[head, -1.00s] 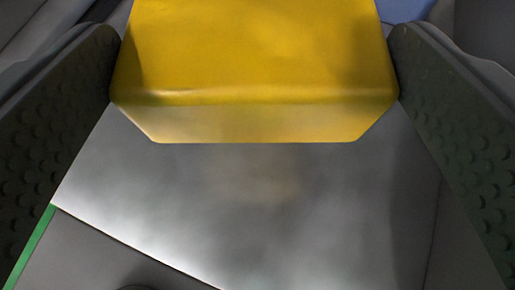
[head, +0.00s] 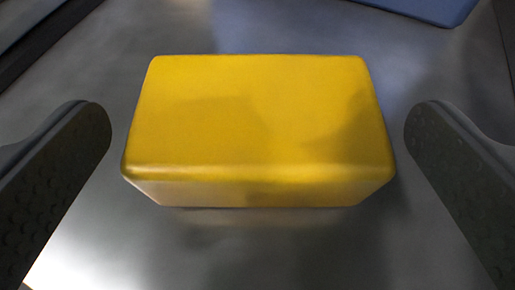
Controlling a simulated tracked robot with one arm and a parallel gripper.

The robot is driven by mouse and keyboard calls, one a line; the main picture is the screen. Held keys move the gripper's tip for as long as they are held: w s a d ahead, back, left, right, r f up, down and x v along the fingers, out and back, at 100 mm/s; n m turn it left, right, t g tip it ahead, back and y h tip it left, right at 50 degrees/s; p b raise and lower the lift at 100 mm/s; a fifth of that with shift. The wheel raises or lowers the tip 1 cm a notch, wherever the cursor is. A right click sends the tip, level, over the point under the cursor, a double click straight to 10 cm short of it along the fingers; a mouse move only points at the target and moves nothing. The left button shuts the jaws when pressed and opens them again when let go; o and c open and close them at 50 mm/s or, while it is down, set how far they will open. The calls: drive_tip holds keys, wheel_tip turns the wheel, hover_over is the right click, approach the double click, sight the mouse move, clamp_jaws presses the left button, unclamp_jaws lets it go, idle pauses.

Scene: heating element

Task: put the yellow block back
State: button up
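The yellow block (head: 258,120) rests on a shiny grey metal surface (head: 240,255) in the middle of the head view. It lies with its long side across the picture. My gripper (head: 258,118) is open. Its left finger is to the left of the block and its right finger to the right, with a gap on both sides. The fingertips reach only about level with the near part of the block, and neither finger touches it.
A blue object (head: 428,8) lies at the top right, cut off by the picture edge. A dark edge or groove (head: 35,45) runs along the top left. The metal around the block is clear.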

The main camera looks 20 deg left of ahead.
drive_tip(key=shift+r, duration=0.1)
drive_tip(key=shift+s+r, duration=0.1)
drive_tip(key=shift+s, duration=0.1)
drive_tip(key=p+v, duration=0.4)
drive_tip(key=v, duration=0.7)
drive_tip(key=shift+s, duration=0.3)
drive_tip(key=shift+d, duration=0.15)
